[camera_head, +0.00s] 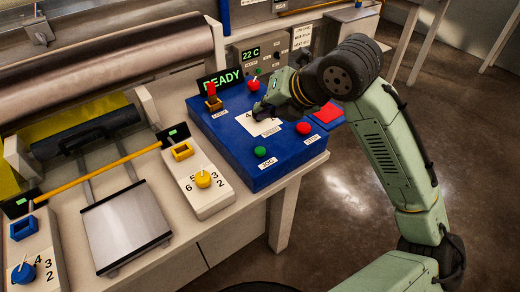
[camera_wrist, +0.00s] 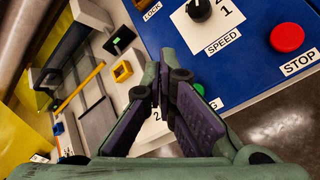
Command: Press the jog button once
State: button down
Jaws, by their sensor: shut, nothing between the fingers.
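The green jog button (camera_head: 260,152) is on the near edge of the blue control panel (camera_head: 225,150), with a label beside it. In the wrist view the green button (camera_wrist: 198,89) is partly hidden behind my right finger, and only the end of its label shows. I cannot tell the exact height above the panel.
A red stop button (camera_head: 303,128) sits right of the jog button, and a red knob (camera_head: 253,84) is behind. The lock (camera_head: 213,102) and READY display (camera_head: 220,79) are at the back left. A yellow dial (camera_head: 203,179) stands on a white box to the left.

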jog(key=b, duration=0.5)
send_over(263, 148)
notch_tip(263, 148, down, 7)
jog(key=shift+s+f, duration=0.1)
jog(key=shift+f+b, duration=0.3)
jog(key=shift+f, duration=0.1)
jog(key=shift+f, duration=0.15)
dwell(0.6)
jog(key=shift+f+b, duration=0.3)
jog(key=shift+b, duration=0.25)
